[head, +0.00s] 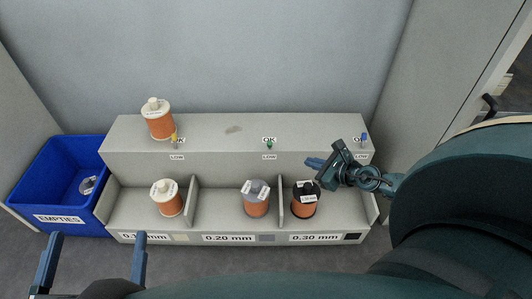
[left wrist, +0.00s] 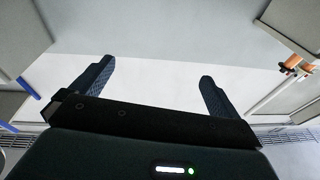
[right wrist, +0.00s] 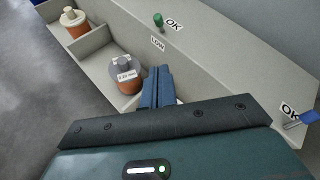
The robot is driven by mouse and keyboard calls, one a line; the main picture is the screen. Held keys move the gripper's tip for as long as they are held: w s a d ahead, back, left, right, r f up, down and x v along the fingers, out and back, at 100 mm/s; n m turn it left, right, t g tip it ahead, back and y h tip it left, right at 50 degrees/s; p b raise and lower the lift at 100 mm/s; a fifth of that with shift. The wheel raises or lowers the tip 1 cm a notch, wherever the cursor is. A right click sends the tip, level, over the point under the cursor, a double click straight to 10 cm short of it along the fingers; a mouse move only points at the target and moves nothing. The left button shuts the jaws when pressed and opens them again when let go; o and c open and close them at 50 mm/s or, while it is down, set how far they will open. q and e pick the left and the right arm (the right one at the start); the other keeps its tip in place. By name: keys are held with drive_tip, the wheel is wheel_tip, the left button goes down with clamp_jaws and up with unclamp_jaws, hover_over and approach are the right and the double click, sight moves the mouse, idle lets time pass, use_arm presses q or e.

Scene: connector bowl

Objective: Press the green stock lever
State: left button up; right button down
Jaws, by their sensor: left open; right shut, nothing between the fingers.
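The green stock lever (head: 269,144) is a small lever on the upper ledge of the grey rack, between an OK label above and a LOW label below. In the right wrist view the green lever (right wrist: 158,19) stands at the top, beside its OK label. My right gripper (head: 310,162) is shut and empty, to the right of the green lever and apart from it, above the rack. Its closed fingers also show in the right wrist view (right wrist: 158,75). My left gripper (head: 95,245) is open and empty at the lower left, in front of the rack.
A yellow lever (head: 175,141) and a blue lever (head: 364,138) flank the green one. Copper spools stand in the compartments, including a grey-topped one (head: 256,197) and a black-topped one (head: 304,199). One spool (head: 157,119) stands on the ledge. A blue EMPTIES bin (head: 62,170) is left.

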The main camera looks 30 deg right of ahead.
use_arm(q)
drive_tip(key=shift+w+f, duration=0.1)
drive_tip(key=shift+w, duration=0.05)
use_arm(e)
drive_tip(key=shift+w+d+f+n, duration=0.3)
drive_tip(key=shift+w+d+n, duration=0.15)
drive_tip(key=shift+w+n, duration=0.15)
drive_tip(key=b, duration=0.3)
approach(270, 146)
drive_tip(key=w+f, duration=0.4)
drive_tip(key=w, duration=0.1)
use_arm(q)
drive_tip(key=shift+d+t+h, duration=0.15)
drive_tip(key=shift+t+h, duration=0.25)
use_arm(e)
drive_tip(key=shift+w+d+f, duration=0.1)
drive_tip(key=shift+w, duration=0.25)
use_arm(q)
drive_tip(key=shift+r+p, duration=0.25)
drive_tip(key=shift+p, duration=0.2)
